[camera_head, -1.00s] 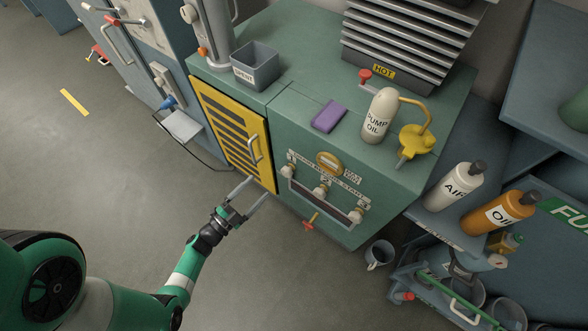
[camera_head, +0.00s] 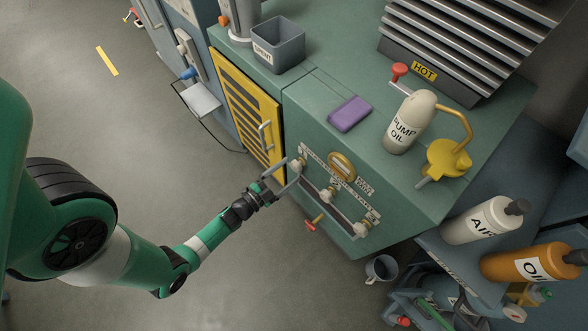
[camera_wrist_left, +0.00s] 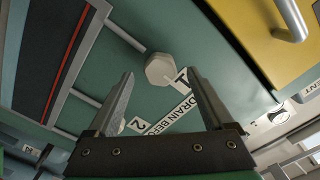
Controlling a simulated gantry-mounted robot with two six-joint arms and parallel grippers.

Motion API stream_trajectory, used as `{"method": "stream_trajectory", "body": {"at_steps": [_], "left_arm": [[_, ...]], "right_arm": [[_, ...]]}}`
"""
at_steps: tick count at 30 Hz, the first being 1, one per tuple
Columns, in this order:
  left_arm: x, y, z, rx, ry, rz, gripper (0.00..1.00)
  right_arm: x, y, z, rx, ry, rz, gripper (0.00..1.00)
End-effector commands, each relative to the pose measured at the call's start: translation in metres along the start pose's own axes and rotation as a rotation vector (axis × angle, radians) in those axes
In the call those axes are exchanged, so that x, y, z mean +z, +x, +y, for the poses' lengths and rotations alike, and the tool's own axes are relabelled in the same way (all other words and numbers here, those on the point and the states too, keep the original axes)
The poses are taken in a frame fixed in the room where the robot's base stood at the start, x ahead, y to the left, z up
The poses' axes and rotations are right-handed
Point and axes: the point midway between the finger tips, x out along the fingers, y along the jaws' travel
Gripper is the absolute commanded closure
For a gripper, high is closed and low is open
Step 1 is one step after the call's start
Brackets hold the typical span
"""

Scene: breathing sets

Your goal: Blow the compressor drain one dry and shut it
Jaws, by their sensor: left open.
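The drain one knob (camera_wrist_left: 158,69) is a pale faceted knob beside a "1" label on the green compressor cabinet. It also shows in the head view (camera_head: 298,163) at the left end of a row of pale knobs, behind a metal rail. My left gripper (camera_head: 287,177) is open in front of it. In the left wrist view the open fingers (camera_wrist_left: 160,80) point at the cabinet, with the knob just beyond and between the tips; contact cannot be made out. A second knob (camera_head: 328,195) and a third (camera_head: 360,230) sit farther right. The right gripper is not in view.
A yellow louvred door (camera_head: 250,110) with a handle is left of the knobs. A red-handled valve (camera_head: 312,223) juts out below the rail. A grey cup (camera_head: 381,268) stands on the floor. Pump oil (camera_head: 408,122) and a purple cloth (camera_head: 349,114) are on top. Open floor lies left.

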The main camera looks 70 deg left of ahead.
Motion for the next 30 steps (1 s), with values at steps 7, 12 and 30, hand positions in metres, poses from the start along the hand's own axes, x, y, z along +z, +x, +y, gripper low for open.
{"method": "stream_trajectory", "body": {"at_steps": [7, 12, 30], "left_arm": [[0.0, 0.029, 0.0, 0.0, 0.001, 0.001, 0.15], [0.0, 0.031, -0.001, -0.001, 0.001, -0.001, 0.15], [0.0, 0.03, -0.001, -0.001, 0.0, -0.001, 1.0]], "right_arm": [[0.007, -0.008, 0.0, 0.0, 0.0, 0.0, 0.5], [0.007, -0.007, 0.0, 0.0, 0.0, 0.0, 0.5], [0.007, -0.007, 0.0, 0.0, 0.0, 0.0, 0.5]]}}
